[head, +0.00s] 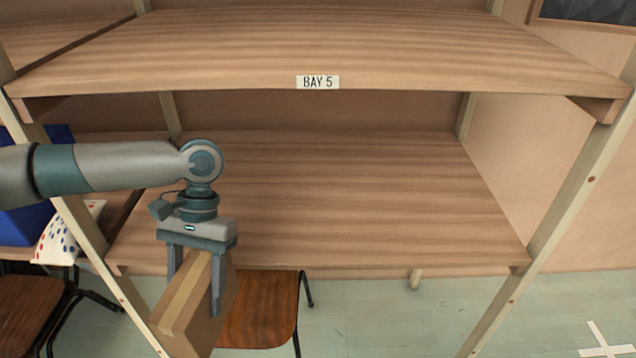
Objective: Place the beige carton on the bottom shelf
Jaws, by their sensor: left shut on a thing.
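My left gripper (195,288) comes in from the left and points down. It is shut on the beige carton (187,318), a box with a paler tape strip along its top. The carton hangs tilted in the picture, in front of the lower shelf's front edge and appearing lower than it. Its lower end is cut off by the picture's bottom edge. The lower shelf (370,200) is a bare wooden board, the lowest board I see in this rack; my arm hides part of its left side. My right gripper is not in view.
The upper shelf (300,50), labelled BAY 5 (318,82), is empty and overhangs the lower one. Pale posts (570,200) frame the bay. A brown chair (262,308) stands below the shelf. A spotted bag (68,232) and a blue box (25,222) sit at left.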

